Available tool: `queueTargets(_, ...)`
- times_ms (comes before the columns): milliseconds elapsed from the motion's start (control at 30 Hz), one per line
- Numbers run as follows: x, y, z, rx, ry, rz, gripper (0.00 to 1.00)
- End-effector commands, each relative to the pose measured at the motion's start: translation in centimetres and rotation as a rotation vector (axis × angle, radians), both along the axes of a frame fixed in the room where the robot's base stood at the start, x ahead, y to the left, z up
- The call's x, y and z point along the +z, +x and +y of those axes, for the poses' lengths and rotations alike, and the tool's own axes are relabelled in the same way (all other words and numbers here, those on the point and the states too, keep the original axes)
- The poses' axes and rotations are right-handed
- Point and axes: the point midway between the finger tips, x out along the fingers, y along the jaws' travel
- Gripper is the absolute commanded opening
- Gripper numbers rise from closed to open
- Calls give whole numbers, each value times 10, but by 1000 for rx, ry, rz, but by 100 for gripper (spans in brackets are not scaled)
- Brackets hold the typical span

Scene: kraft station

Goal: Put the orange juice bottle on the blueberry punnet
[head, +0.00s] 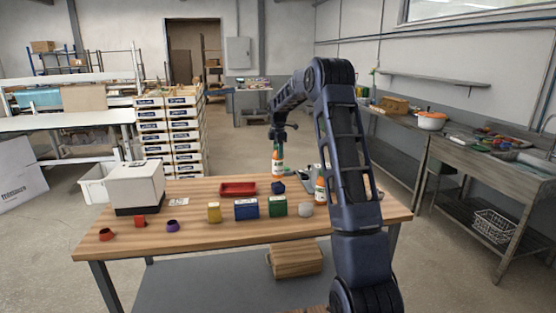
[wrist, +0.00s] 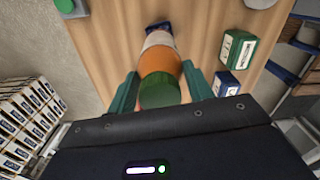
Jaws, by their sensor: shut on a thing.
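The orange juice bottle (head: 277,161), orange with a green cap, is upright in my gripper (head: 278,143) above the back middle of the wooden table. In the wrist view my gripper (wrist: 161,72) has its green fingers on both sides of the bottle (wrist: 160,62), with the green cap towards the camera. A small dark blue container, seemingly the blueberry punnet (head: 278,188), sits on the table just below the bottle in the head view. It shows in the wrist view (wrist: 160,27) beyond the bottle's far end, partly hidden. I cannot tell whether the bottle touches it.
A red tray (head: 238,188) lies left of the punnet. A blue box (head: 246,209), a green box (head: 277,207) and a grey ball (head: 305,209) stand in front. Another bottle (head: 320,191) is partly hidden by my arm. A white box (head: 135,187) stands at the table's left.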

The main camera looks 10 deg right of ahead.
Motion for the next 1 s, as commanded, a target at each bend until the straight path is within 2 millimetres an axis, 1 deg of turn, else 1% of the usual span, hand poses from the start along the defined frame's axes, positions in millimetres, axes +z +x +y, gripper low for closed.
queueTargets(200,-29,-1,0,0,0,4,3)
queueTargets(300,-37,0,0,0,1,1,3)
queueTargets(667,-41,0,0,0,0,1,3)
queueTargets(700,-41,0,0,0,0,2,55)
queueTargets(800,-41,0,0,0,0,2,73)
queueTargets(1000,-41,0,0,0,0,2,73)
